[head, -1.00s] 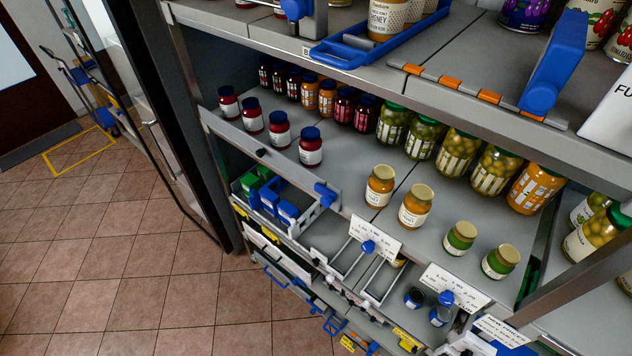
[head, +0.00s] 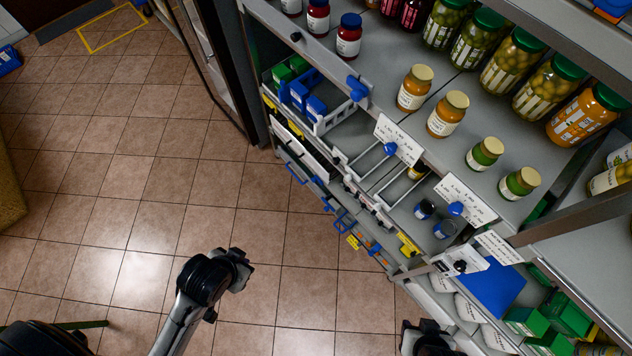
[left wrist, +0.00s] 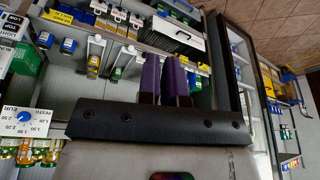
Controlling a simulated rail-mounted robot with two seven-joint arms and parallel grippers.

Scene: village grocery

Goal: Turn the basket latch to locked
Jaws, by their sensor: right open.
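I cannot tell for sure which part is the basket latch. A white basket (head: 333,121) with blue and green cartons sits under the shelf edge, with a blue knob (head: 358,88) at its upper right. A white plate with a black knob (head: 460,267) is lower right, beside a blue panel (head: 493,288). No lock marking is legible. My right gripper (head: 428,338) is open at the bottom edge, below the white plate and touching nothing visible. My left gripper (left wrist: 163,78) shows purple fingers close together, with nothing seen between them, in front of the shelving.
White price cards with blue dials (head: 390,148) stick out from the shelf front; one also shows in the left wrist view (left wrist: 25,118). Jars (head: 447,114) stand near the shelf edge. Green boxes (head: 555,312) are lower right.

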